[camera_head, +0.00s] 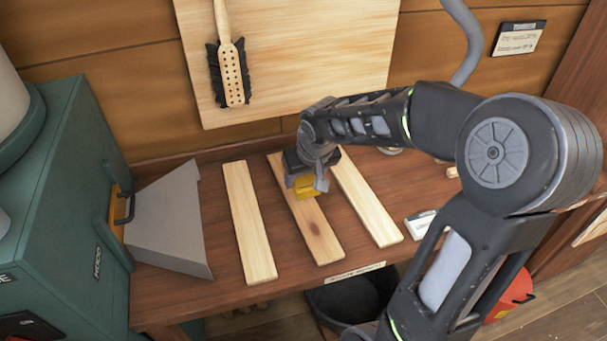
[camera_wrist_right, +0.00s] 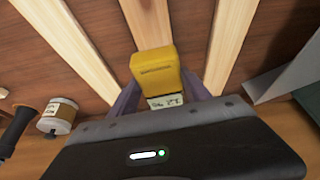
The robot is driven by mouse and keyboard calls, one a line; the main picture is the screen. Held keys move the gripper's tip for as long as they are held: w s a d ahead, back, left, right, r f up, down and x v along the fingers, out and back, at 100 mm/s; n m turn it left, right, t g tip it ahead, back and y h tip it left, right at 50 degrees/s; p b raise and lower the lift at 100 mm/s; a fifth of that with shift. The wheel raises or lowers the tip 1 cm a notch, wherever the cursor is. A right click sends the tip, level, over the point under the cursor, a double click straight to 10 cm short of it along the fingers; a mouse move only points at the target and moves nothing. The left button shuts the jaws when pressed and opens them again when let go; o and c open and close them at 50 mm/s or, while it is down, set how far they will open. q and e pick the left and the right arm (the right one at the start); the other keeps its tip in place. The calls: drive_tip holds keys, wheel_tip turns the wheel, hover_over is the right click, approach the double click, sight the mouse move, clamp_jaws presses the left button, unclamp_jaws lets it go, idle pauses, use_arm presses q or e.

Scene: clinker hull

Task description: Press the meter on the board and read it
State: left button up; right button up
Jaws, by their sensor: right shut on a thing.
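My right gripper (camera_head: 306,181) is shut on the yellow meter (camera_head: 304,188) at the middle board, beyond the knot. The yellow meter also shows between the fingers in the right wrist view (camera_wrist_right: 155,74), with a small pale panel whose marks are too small to read. I cannot tell whether the meter touches the board. My left gripper is out of view.
A grey metal hood (camera_head: 172,222) and a green cabinet (camera_head: 70,190) stand at the left. A brush (camera_head: 232,72) hangs on the back panel. A small white item (camera_head: 420,224) lies right of the boards. A black bucket (camera_head: 352,300) sits below the bench's front edge.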

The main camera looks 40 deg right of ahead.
sight(304, 206)
drive_tip(key=shift+f+b, duration=1.6)
drive_tip(key=shift+f, duration=1.15)
drive_tip(key=shift+f+b, duration=0.4)
drive_tip(key=shift+b, duration=0.05)
drive_tip(key=shift+s+a+f, duration=0.1)
drive_tip(key=shift+s+f, duration=0.1)
drive_tip(key=shift+f, duration=0.05)
idle(1.1)
drive_tip(key=shift+r, duration=0.1)
drive_tip(key=r+p, duration=0.5)
drive_tip(key=r, duration=0.3)
drive_tip(key=shift+w+r, duration=0.15)
drive_tip(key=shift+w, duration=0.05)
idle(0.9)
